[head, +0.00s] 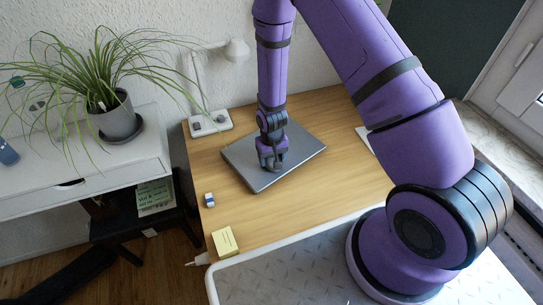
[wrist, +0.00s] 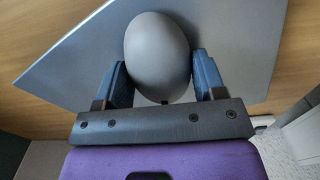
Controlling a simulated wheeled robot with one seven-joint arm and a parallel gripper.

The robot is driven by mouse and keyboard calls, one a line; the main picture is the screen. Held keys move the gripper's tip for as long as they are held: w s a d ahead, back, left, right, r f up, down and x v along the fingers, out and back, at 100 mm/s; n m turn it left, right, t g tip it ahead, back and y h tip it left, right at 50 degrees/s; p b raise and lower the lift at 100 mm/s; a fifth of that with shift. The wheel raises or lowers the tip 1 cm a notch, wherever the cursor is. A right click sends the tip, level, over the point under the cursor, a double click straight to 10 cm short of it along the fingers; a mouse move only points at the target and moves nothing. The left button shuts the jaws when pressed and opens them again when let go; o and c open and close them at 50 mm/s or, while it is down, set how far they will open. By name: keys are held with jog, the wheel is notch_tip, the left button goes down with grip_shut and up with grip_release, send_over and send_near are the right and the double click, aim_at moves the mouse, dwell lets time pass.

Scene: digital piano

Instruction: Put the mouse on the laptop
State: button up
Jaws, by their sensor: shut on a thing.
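The closed grey laptop (head: 298,146) lies on the wooden desk in the head view. It also shows in the wrist view (wrist: 235,35) as a flat grey panel. The mouse (wrist: 158,55) is a smooth grey oval between the two blue fingers of my gripper (wrist: 162,80) in the wrist view. My gripper (head: 270,160) is shut on the mouse and points down over the laptop's left-middle part. In the head view the mouse is mostly hidden by the gripper. I cannot tell whether the mouse touches the laptop's lid.
A small blue and white object (head: 209,200) and a yellow notepad (head: 225,242) lie near the desk's left edge. A white lamp (head: 208,122) stands at the back left. A potted plant (head: 115,118) stands on the white cabinet (head: 25,183). The desk front (head: 300,205) is clear.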

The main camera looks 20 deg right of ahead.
jog(key=shift+f, duration=0.1)
jog(key=o, duration=0.9)
jog(key=shift+o, duration=0.2)
jog(key=s+d+r+t, duration=0.1)
jog(key=s+d+r, duration=0.1)
jog(key=r, duration=1.1)
jog(key=s+d+r+t, duration=0.1)
jog(key=s+r, duration=0.1)
jog(key=r, duration=1.1)
jog(key=s+d+r+t, duration=0.1)
jog(key=s+d+r, duration=0.1)
jog(key=r, duration=1.1)
jog(key=s+d+r+t, duration=0.1)
jog(key=s+d+r, duration=0.1)
jog(key=s+r, duration=0.4)
jog(key=s+d+r+t, duration=0.1)
jog(key=s+d+r, duration=0.1)
jog(key=s+r, duration=0.5)
jog(key=s, duration=0.5)
jog(key=shift+s, duration=0.2)
